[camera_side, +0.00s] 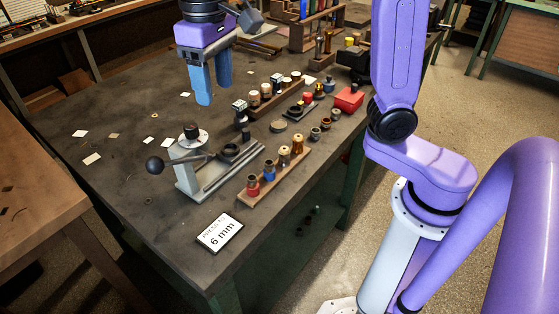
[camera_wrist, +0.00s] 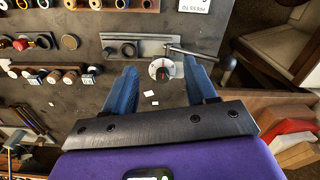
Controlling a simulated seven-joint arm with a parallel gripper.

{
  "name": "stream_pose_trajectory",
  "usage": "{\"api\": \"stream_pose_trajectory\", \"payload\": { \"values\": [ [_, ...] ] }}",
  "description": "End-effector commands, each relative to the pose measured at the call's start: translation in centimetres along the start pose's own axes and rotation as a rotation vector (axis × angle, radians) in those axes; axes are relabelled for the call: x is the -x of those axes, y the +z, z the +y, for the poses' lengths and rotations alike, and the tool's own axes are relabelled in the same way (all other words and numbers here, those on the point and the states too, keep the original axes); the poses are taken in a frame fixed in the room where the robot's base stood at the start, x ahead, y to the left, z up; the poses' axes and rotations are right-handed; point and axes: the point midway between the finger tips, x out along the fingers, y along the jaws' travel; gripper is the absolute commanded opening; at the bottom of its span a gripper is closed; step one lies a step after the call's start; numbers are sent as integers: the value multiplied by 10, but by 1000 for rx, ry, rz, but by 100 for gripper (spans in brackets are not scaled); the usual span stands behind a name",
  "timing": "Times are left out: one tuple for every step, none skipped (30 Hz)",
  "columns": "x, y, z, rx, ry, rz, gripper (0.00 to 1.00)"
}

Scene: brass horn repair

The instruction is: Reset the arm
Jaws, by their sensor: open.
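My gripper (camera_side: 207,85) has two blue fingers and hangs above the dark workbench, pointing down. It is open, and nothing is between the fingers. In the wrist view the fingers (camera_wrist: 158,88) are spread apart, with a round white dial (camera_wrist: 162,68) of the press showing between them farther below. In the side view the press (camera_side: 215,165) stands on the bench in front of and below my gripper, with a lever ending in a dark ball (camera_side: 155,165). My gripper is clear of the press and of the bench top.
A "PRESS TO 6 mm" card (camera_side: 219,233) lies near the bench's front edge. Wooden racks of small parts (camera_side: 274,178) and a red box (camera_side: 348,99) stand to the right. Paper scraps (camera_side: 92,158) lie on the otherwise open left part of the bench.

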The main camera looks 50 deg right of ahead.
Motion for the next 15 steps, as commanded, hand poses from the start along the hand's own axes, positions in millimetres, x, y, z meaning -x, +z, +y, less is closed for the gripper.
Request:
{"api": "stream_pose_trajectory", "payload": {
  "values": [
    [-6,13,2,45,0,-1,56],
    [-10,20,3,75,-1,0,56],
    [-14,29,4,112,-1,1,56],
    [-18,36,6,141,-2,1,56],
    [-22,44,7,169,-2,2,56],
    [-27,54,9,208,-3,2,56],
    [-31,61,10,235,-4,4,56],
    [-35,69,12,264,-4,3,56],
    [-40,80,14,302,-5,4,56],
    [-44,88,16,331,-5,4,56],
    [-48,96,18,359,-5,5,56],
    [-53,107,21,398,-6,6,56],
    [-58,115,24,426,-6,6,56],
    [-62,124,26,455,-7,8,56],
    [-67,135,30,492,-7,7,56]
  ]
}}
